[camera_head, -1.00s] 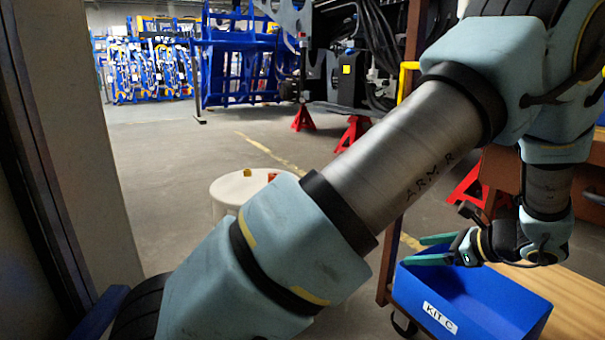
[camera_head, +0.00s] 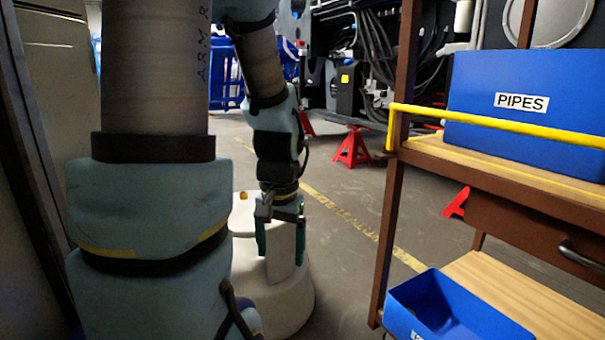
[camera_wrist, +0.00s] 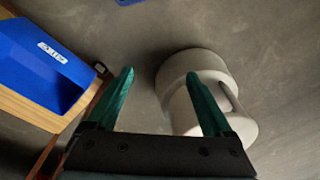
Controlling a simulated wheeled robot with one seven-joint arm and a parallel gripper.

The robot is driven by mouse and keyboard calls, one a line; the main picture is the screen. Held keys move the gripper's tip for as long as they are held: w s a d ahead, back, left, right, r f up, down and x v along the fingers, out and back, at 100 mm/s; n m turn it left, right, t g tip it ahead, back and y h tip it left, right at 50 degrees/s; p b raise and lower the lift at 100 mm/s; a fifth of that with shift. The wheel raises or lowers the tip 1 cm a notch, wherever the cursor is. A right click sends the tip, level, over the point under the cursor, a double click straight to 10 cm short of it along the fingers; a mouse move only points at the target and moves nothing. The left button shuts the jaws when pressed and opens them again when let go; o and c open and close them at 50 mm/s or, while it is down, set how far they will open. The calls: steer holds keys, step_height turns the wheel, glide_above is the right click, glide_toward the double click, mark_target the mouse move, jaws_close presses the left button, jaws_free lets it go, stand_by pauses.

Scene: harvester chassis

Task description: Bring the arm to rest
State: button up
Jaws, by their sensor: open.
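My arm stands in the left and middle of the head view, with its forearm hanging down. My gripper (camera_head: 281,245) points down in front of a white round stand and is open. The white stand (camera_wrist: 196,65) shows in the wrist view behind and beside the right finger. In the head view the white stand (camera_head: 290,300) is partly hidden by my arm.
A shelf cart with a yellow rail (camera_head: 500,122) stands at the right. It bears a blue bin marked PIPES (camera_head: 520,100) and a lower blue bin (camera_head: 440,305), also in the wrist view (camera_wrist: 40,65). Red jack stands (camera_head: 351,148) are farther back. Floor between is clear.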

step_height(320, 180, up, 40)
steer(key=a+n+p, duration=0.2)
steer(key=p, duration=3.6)
steer(key=shift+s+f+t+h+p, duration=0.2)
steer(key=shift+s+t+h+p, duration=0.1)
steer(key=shift+s, duration=0.15)
